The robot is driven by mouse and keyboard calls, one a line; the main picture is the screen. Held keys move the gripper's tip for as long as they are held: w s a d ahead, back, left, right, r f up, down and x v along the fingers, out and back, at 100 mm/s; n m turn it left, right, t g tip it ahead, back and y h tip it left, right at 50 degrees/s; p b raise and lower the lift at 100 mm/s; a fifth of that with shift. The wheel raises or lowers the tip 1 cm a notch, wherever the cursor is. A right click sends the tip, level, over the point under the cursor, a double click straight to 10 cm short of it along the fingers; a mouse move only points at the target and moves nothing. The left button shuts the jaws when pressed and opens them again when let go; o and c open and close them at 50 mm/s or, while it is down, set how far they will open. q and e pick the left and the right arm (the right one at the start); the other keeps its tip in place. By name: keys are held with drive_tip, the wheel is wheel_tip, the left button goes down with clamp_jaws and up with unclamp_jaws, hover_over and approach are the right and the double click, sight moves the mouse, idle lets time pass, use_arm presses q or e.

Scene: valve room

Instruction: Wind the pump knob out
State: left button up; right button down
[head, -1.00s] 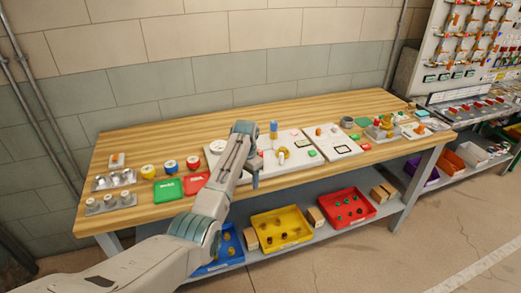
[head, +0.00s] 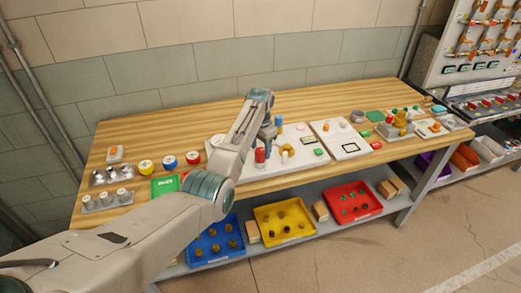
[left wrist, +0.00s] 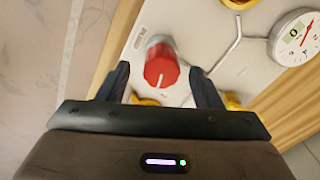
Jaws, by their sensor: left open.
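The pump knob appears to be the red round knob with a white line on its face; it shows in the left wrist view (left wrist: 161,70) and in the head view (head: 260,155). It stands out from a white panel (left wrist: 227,80) on the bench. My left gripper (left wrist: 160,72) is open, with one finger on each side of the knob in the wrist view. I cannot tell whether either finger touches it. In the head view my left forearm and wrist hide part of the panel, and the fingers are hard to make out. My right gripper is not in view.
The panel also bears a round gauge (left wrist: 296,36), grey pipework and yellow parts (left wrist: 234,101). A second white panel (head: 340,147) is to the right on the wooden bench (head: 190,131). Blue, yellow (head: 284,239) and red bins stand on the shelf below.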

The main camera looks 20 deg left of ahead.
sight(261, 150)
use_arm(q)
drive_tip(key=f, duration=0.3)
drive_tip(key=shift+w+f, duration=0.15)
drive_tip(key=shift+w, duration=0.1)
drive_tip(key=shift+s, duration=0.1)
drive_tip(key=shift+c, duration=0.4)
drive_tip(key=c, duration=0.9)
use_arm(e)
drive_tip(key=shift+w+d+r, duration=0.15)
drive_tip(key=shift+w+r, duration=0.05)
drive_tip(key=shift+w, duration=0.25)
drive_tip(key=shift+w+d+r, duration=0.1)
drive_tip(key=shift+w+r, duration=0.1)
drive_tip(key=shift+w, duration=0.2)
